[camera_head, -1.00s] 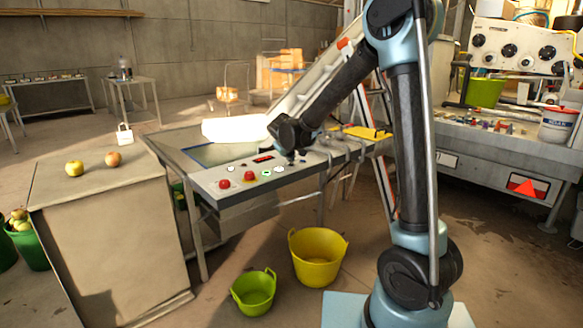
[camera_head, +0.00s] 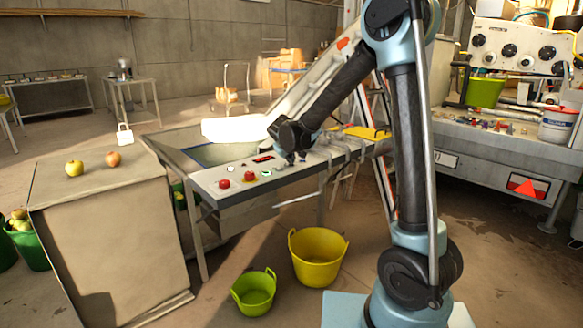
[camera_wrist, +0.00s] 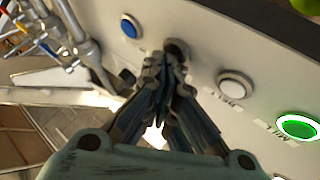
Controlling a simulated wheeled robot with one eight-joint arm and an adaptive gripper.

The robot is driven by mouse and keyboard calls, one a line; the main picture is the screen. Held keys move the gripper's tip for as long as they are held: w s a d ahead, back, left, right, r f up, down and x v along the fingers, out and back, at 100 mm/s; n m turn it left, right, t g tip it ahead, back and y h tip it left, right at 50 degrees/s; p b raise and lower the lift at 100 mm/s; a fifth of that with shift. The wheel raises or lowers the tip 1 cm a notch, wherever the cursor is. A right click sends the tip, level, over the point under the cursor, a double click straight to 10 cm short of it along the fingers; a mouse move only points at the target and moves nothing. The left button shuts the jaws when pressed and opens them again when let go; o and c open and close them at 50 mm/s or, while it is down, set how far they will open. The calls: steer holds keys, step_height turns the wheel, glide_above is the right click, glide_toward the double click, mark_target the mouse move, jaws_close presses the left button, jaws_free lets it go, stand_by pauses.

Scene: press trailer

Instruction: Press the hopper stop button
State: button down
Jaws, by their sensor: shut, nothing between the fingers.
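The control panel (camera_head: 235,182) is a sloped grey top with buttons, left of my arm in the head view. My gripper (camera_wrist: 168,62) is shut and empty, pointing down at the panel. Its fingertips are at a dark round button (camera_wrist: 177,46) and partly cover it; I cannot tell whether they touch. A blue button (camera_wrist: 130,26) is on one side, a white button (camera_wrist: 236,83) and a lit green button (camera_wrist: 298,127) on the other. Small labels show but are hard to read, so I cannot tell which is the hopper stop.
Two red buttons (camera_head: 236,180) stand near the panel's left end. Metal pipes and valves (camera_wrist: 75,40) are close to the gripper in the wrist view. A yellow tub (camera_head: 318,272) and a green tub (camera_head: 254,300) stand on the floor. A cabinet (camera_head: 105,230) with apples is at left.

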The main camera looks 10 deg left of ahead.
mark_target(289, 165)
stand_by(0.5)
steer(key=shift+r, duration=0.75)
steer(key=shift+r, duration=2.5)
